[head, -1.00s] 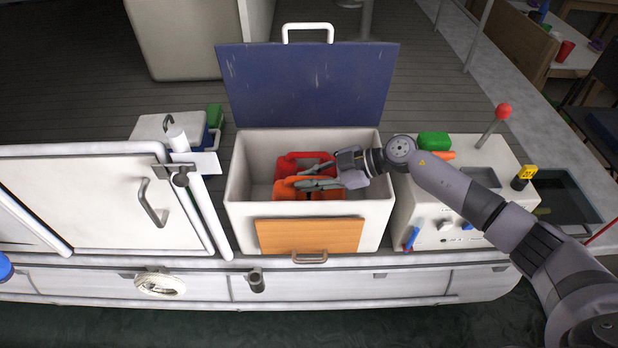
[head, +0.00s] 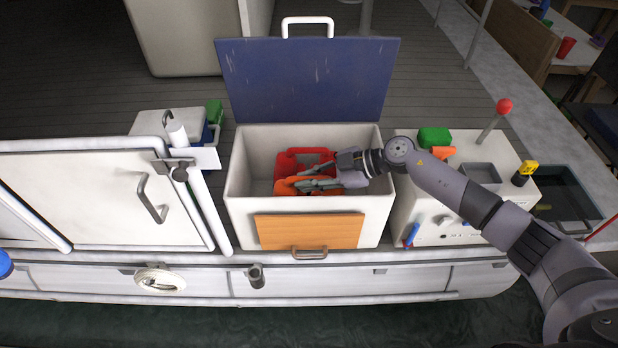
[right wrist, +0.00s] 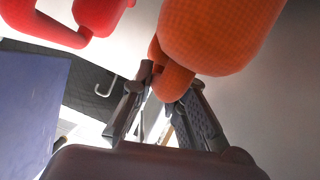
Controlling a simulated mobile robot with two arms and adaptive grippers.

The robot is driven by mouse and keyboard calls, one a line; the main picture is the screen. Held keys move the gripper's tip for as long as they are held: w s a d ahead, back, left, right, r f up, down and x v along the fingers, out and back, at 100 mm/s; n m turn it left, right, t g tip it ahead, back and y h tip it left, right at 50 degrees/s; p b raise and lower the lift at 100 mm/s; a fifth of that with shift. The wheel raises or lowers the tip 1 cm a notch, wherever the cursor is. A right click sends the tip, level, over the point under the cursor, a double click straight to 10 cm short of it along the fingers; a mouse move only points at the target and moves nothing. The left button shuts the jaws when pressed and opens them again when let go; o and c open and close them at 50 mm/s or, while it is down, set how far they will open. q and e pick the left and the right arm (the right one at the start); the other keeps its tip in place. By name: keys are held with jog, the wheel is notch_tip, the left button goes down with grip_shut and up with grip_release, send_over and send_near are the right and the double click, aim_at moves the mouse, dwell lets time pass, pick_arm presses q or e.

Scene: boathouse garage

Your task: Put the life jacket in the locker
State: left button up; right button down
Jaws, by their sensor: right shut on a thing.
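The locker (head: 242,208) is a white open-topped box with its blue lid (head: 305,85) raised at the back. The orange life jacket (head: 290,186) is inside the locker, near the front wall; its lower part is hidden by that wall. My right gripper (head: 310,180) reaches in from the right and is shut on the life jacket. In the right wrist view, the orange life jacket (right wrist: 215,35) fills the top, with a narrow part of it between the fingers (right wrist: 170,90). My left gripper is not in view.
A red object with a handle (head: 290,162) is in the locker behind the jacket; it also shows in the right wrist view (right wrist: 95,15). Right of the locker is a white console (head: 425,215) with a green box (head: 434,138) and a red-knobbed lever (head: 503,106).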

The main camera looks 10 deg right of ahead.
jog(key=c, duration=1.5)
grip_release()
jog(key=shift+f, duration=0.15)
jog(key=c, duration=0.4)
